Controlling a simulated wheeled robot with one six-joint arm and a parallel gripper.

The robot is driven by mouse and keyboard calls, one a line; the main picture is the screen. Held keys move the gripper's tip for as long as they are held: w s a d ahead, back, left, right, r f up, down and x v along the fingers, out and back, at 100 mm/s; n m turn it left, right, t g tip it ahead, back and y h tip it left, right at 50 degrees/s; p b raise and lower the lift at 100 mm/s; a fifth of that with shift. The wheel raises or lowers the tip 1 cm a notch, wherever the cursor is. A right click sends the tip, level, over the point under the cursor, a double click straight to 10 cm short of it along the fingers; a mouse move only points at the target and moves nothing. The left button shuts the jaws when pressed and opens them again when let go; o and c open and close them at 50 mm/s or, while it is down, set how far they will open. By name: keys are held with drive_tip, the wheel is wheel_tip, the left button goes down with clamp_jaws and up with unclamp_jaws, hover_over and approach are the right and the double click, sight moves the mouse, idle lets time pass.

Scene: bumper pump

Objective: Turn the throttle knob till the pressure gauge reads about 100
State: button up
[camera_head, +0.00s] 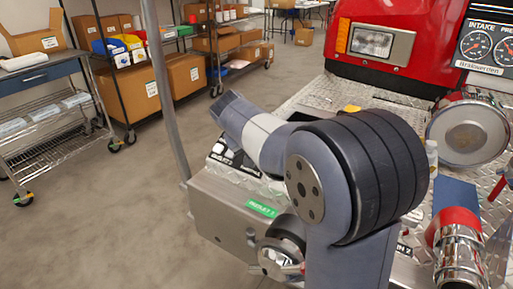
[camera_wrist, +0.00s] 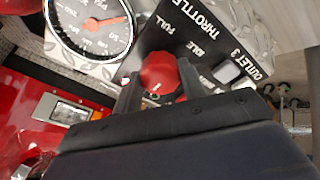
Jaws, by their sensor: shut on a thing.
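The red throttle knob (camera_wrist: 160,72) shows in the wrist view on a black plate (camera_wrist: 200,42) lettered THROTTLE, FULL and IDLE. My gripper (camera_wrist: 159,76) has one finger on each side of the knob and is shut on it. The knob carries a small white mark on its near side. A round white gauge (camera_wrist: 92,36) with a red needle lies beside the plate at upper left; its numbers are tilted and too small to read surely. In the head view my arm hides the knob and my gripper.
In the head view two dials (camera_head: 475,45) sit on a black panel at the upper right, one lettered INTAKE. A round metal cap (camera_head: 467,134) and a red-and-chrome fitting (camera_head: 458,245) stand to the right of my arm. A grey pole (camera_head: 163,90) rises left of it.

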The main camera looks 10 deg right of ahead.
drive_tip(key=shift+f, duration=0.1)
idle(0.4)
drive_tip(key=o, duration=1)
drive_tip(key=shift+c, duration=0.2)
drive_tip(key=p+v, duration=0.1)
drive_tip(key=v, duration=1)
drive_tip(key=shift+p, duration=0.35)
drive_tip(key=shift+f, duration=0.1)
drive_tip(key=b+x, duration=0.1)
drive_tip(key=x, duration=1)
drive_tip(key=shift+b, duration=0.4)
drive_tip(key=shift+r, duration=0.2)
